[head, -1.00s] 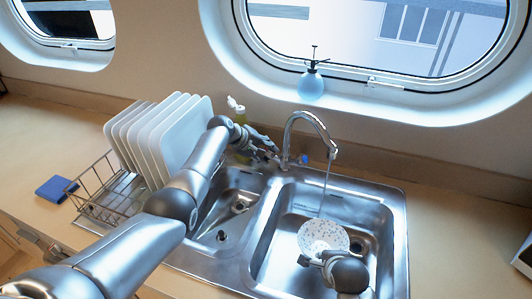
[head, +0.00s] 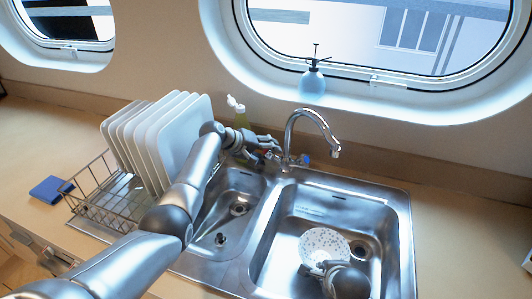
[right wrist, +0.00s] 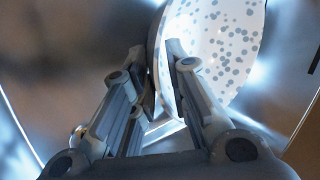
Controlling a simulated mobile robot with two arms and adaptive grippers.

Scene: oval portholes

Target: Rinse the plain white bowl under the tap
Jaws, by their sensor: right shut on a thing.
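A white bowl with coloured speckles (head: 323,242), not plain white, is tilted inside the right basin of the sink (head: 280,262). My right gripper (head: 318,267) is shut on its rim. In the right wrist view the bowl (right wrist: 225,45) shows grey spots, with its rim between the fingers of the gripper (right wrist: 160,65). The tap (head: 304,116) arches over the right basin, its spout above and beyond the bowl. No water stream shows. My left gripper (head: 272,146) is beside the tap's base; its fingers are too small to read. I see no plain white bowl.
A rack (head: 95,208) with several white plates (head: 170,140) stands left of the sink. A blue sponge (head: 49,189) lies left of it. A soap bottle (head: 240,115) is behind my left arm. A blue spray bottle (head: 312,86) is on the sill. The right counter (head: 455,220) is mostly clear.

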